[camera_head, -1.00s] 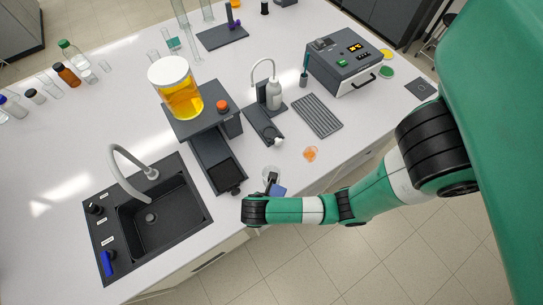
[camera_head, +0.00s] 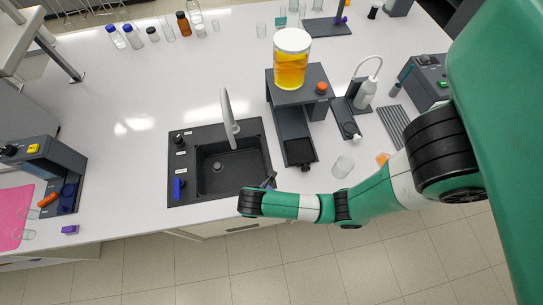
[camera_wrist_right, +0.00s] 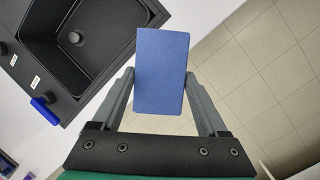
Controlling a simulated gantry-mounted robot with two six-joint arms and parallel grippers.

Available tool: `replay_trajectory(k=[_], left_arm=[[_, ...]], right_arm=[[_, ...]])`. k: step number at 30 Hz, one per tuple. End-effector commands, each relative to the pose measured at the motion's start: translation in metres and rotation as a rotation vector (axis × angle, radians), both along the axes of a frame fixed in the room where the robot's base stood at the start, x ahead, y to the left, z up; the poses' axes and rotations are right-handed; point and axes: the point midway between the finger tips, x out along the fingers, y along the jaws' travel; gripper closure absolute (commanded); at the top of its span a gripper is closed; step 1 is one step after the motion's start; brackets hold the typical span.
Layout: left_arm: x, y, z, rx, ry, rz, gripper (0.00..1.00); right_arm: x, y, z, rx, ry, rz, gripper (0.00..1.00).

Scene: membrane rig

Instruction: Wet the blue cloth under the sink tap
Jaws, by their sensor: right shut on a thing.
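The blue cloth (camera_wrist_right: 160,72) is a flat blue rectangle in the right wrist view. My right gripper (camera_wrist_right: 160,84) is shut on it, with one finger at each side. In the head view my right gripper (camera_head: 269,180) is at the front right corner of the black sink (camera_head: 255,130), outside the basin. The cloth is barely visible there. The grey curved tap (camera_head: 229,118) rises behind the basin, with its spout over it. A blue lever (camera_head: 178,188) is on the sink's left panel. No water shows. My left gripper is not in view.
A black stand (camera_head: 301,152) with a jar of yellow liquid (camera_head: 292,60) above it stands right of the sink. A clear beaker (camera_head: 343,166) is at the counter's front edge. The counter left of the sink is clear up to a dark device (camera_head: 68,165).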

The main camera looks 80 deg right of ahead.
Motion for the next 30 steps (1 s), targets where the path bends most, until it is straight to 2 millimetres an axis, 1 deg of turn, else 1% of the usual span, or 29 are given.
replay_trajectory(k=[1, 5, 7, 9, 11, 14, 17, 21, 25, 27, 30], left_arm=[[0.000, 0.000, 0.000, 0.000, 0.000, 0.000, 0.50], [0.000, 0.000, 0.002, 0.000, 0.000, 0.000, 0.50], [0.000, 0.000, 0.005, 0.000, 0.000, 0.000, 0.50], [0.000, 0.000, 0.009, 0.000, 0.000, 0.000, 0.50], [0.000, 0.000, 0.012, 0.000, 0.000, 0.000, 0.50], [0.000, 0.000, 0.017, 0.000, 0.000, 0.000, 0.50], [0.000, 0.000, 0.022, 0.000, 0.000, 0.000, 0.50], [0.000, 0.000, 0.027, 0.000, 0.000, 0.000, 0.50], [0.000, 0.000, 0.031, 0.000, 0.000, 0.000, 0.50], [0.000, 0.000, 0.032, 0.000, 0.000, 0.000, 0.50], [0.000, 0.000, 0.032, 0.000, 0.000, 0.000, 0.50]], right_arm=[[0.012, 0.000, -0.001, 0.006, -0.024, -0.024, 0.68], [0.040, -0.003, -0.005, 0.012, -0.099, -0.116, 0.68], [0.054, -0.012, -0.007, 0.014, -0.151, -0.194, 0.68], [0.061, -0.026, -0.010, 0.016, -0.208, -0.288, 0.68], [0.062, -0.040, -0.013, 0.018, -0.257, -0.366, 0.68], [0.052, -0.063, -0.019, 0.017, -0.329, -0.470, 0.68], [0.034, -0.082, -0.027, 0.005, -0.393, -0.544, 0.68], [0.002, -0.103, -0.038, -0.015, -0.474, -0.622, 0.68], [-0.028, -0.118, -0.045, -0.039, -0.557, -0.695, 0.68], [-0.035, -0.123, -0.045, -0.051, -0.602, -0.718, 0.68], [-0.035, -0.126, -0.045, -0.057, -0.649, -0.723, 0.68]])
